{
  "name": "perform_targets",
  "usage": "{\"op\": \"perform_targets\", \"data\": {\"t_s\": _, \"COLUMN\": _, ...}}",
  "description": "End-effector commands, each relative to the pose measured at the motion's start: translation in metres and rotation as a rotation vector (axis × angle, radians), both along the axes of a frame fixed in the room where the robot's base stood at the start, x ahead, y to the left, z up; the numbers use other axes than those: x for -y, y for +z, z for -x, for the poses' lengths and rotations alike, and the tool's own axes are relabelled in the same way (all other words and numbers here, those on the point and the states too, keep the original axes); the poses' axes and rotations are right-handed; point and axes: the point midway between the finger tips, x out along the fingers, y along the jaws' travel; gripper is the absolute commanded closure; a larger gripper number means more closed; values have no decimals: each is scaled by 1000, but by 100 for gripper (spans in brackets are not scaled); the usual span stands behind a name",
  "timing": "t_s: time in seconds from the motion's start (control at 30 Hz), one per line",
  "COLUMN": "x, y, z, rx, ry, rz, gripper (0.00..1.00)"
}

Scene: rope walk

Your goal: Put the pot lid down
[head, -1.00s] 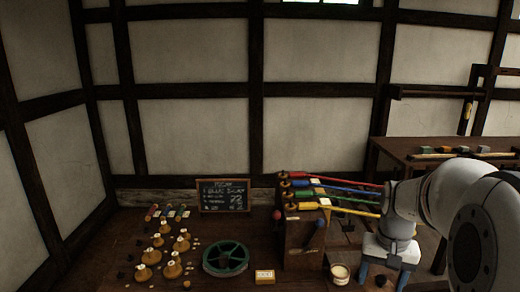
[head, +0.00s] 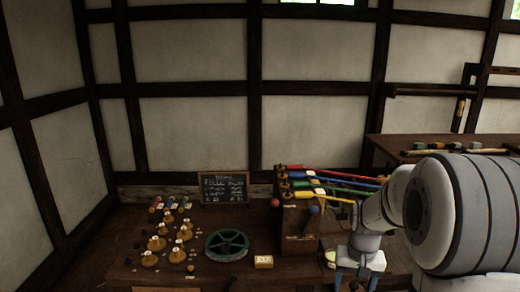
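My gripper (head: 355,278) hangs pointing down at the right of the workbench, near the bottom edge of the head view. Its two blue fingers stand apart. Something dark shows between them, but I cannot tell whether it is held or lies behind. I cannot make out the pot lid. A small cream pot (head: 330,258) stands on the bench just left of my gripper, partly covered by it.
A wooden rack (head: 298,232) with coloured strands rises behind the gripper. A chalkboard (head: 223,187) stands at the back. Another table (head: 400,146) is at right.

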Motion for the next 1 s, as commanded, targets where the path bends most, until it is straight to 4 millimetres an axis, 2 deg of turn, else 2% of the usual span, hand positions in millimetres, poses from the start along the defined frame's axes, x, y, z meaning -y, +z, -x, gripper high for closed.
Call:
{"op": "perform_targets", "data": {"t_s": 0.3, "x": -56, "y": -106, "z": -35, "rx": -9, "ry": 154, "rz": -1, "gripper": 58}}
{"op": "perform_targets", "data": {"t_s": 0.4, "x": -72, "y": -134, "z": -40, "rx": -7, "ry": 193, "rz": 0, "gripper": 58}}
{"op": "perform_targets", "data": {"t_s": 0.5, "x": -83, "y": -153, "z": -42, "rx": -4, "ry": 220, "rz": 0, "gripper": 58}}
{"op": "perform_targets", "data": {"t_s": 0.7, "x": -91, "y": -168, "z": -43, "rx": 0, "ry": 241, "rz": 0, "gripper": 58}}
{"op": "perform_targets", "data": {"t_s": 1.0, "x": -90, "y": -168, "z": -43, "rx": 0, "ry": 238, "rz": 0, "gripper": 58}}
